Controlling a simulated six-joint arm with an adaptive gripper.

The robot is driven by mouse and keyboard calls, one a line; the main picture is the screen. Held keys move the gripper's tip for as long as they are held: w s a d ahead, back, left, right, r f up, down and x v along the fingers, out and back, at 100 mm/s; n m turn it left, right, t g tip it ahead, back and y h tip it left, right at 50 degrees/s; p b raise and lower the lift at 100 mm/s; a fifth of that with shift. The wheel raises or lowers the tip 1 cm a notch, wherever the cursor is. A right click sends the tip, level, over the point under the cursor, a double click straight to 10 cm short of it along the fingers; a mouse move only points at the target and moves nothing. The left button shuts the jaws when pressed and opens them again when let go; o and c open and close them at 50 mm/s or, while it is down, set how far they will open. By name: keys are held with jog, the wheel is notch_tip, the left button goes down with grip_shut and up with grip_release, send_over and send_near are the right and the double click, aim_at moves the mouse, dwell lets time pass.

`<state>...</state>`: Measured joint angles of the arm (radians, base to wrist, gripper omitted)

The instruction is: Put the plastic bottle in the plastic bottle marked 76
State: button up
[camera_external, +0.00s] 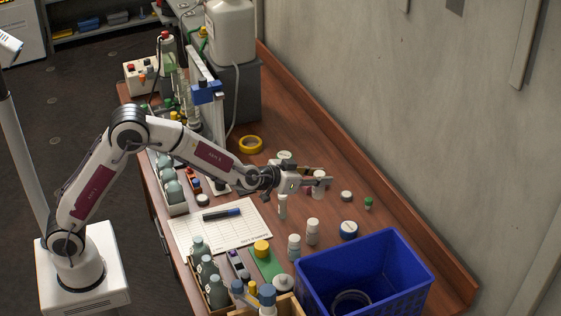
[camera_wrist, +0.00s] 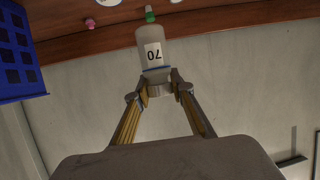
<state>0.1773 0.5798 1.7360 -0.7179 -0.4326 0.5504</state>
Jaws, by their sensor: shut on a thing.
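My gripper (camera_wrist: 160,88) is shut on the upper end of a white plastic bottle (camera_wrist: 152,62), above the bench. The wrist view is upside down; the label on this bottle appears to read 70 when turned. The held bottle also shows in the external view (camera_external: 319,188), partly behind the fingers. I cannot read any marking 76 in these views.
A blue crate (camera_external: 398,258) stands at the bench's front right. A blue-rimmed lid (camera_external: 348,230), a white cap (camera_external: 346,196) and a green-capped item (camera_external: 368,203) lie nearby. A paper sheet with a marker (camera_external: 222,214), yellow tape (camera_external: 251,144) and bottle racks (camera_external: 215,290) are left of it. The wall stands behind.

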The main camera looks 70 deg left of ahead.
jog(key=d+r, duration=0.1)
jog(key=s+d+r, duration=0.1)
jog(key=r, duration=0.1)
jog(key=s+d+r, duration=0.1)
jog(key=d, duration=0.1)
jog(key=shift+r, duration=0.2)
jog(key=shift+v, duration=0.85)
jog(key=shift+d+f, duration=0.1)
jog(key=shift+f, duration=0.1)
send_over(313, 221)
notch_tip(313, 221, down, 6)
jog(key=shift+f, duration=0.1)
jog(key=shift+f, duration=1.85)
jog(key=shift+f, duration=0.1)
